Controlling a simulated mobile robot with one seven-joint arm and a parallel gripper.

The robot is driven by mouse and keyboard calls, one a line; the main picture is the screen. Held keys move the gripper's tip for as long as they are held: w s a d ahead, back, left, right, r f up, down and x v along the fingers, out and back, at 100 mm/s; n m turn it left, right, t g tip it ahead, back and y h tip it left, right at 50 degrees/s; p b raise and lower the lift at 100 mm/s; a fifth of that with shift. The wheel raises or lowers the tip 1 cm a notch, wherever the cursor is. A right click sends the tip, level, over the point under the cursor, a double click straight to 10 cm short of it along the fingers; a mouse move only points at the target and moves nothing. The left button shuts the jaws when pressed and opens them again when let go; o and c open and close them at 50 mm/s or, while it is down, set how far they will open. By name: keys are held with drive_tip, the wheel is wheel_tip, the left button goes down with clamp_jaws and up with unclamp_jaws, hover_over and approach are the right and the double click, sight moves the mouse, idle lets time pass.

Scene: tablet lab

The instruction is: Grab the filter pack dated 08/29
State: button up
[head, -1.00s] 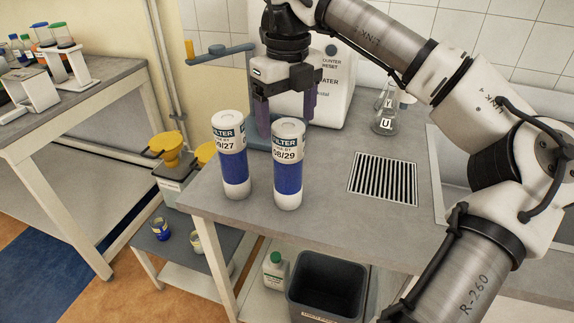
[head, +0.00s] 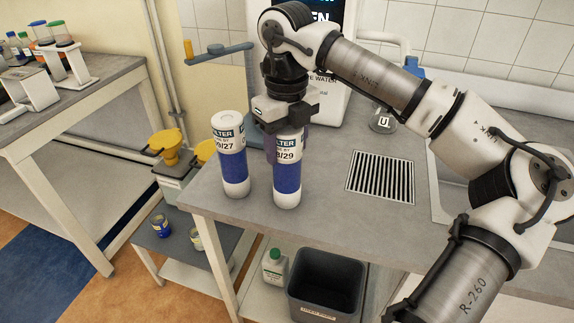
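A similar pack dated 09/27 (head: 232,168) stands upright just to the left, apart from the gripper.
A white water machine (head: 328,95) with a blue arm stands behind. A dark bin (head: 325,285) and a white bottle (head: 275,268) are below the counter. Counter between pack and grille is clear.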

clamp_jaws()
drive_tip(key=shift+r, duration=0.1)
